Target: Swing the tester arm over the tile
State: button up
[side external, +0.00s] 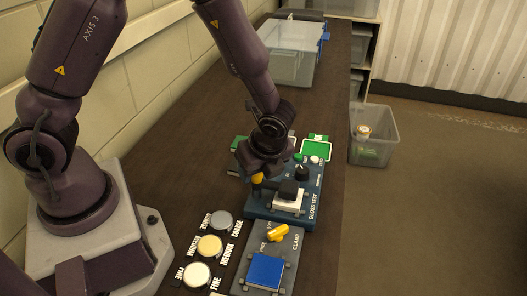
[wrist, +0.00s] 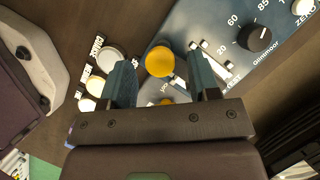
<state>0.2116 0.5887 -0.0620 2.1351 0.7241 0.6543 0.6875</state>
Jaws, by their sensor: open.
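The blue gloss test unit (side external: 312,192) stands on the bench under my gripper. A yellow ball knob (side external: 257,178) is at its left side, just below the gripper; I take it for the tester arm's handle. A dark block (side external: 289,189) sits at a pale tile-like piece (side external: 288,205) on the unit; I cannot tell whether they touch. My gripper (side external: 262,172) is open and points down. In the wrist view the yellow knob (wrist: 160,61) shows between the spread fingers (wrist: 162,75), with gaps on both sides. The rest of the tester arm is largely hidden.
A clamp panel with a yellow lever (side external: 278,232) and blue tile (side external: 266,271) lies in front. Grey, yellow and pale discs (side external: 210,246) lie to its left. A black dial (wrist: 255,38) is on the unit. Green-framed pads (side external: 316,148) lie behind. A clear bin (side external: 287,55) stands at the back.

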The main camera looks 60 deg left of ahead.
jog(key=v, duration=1.1)
jog(key=shift+r, duration=0.35)
jog(key=shift+d, duration=0.1)
jog(key=s+a+r+n+t+h, duration=0.2)
jog(key=s+r+n, duration=0.4)
jog(key=n, duration=0.3)
jog(key=s+a+r+n+t+h, duration=0.2)
jog(key=s+a+r+n+t, duration=0.1)
jog(key=s+r+n, duration=0.4)
jog(key=shift+a+r+n+t+h, duration=0.3)
jog(key=shift+a+r+n, duration=0.15)
jog(key=shift+a+n, duration=0.55)
jog(key=shift+d, duration=0.1)
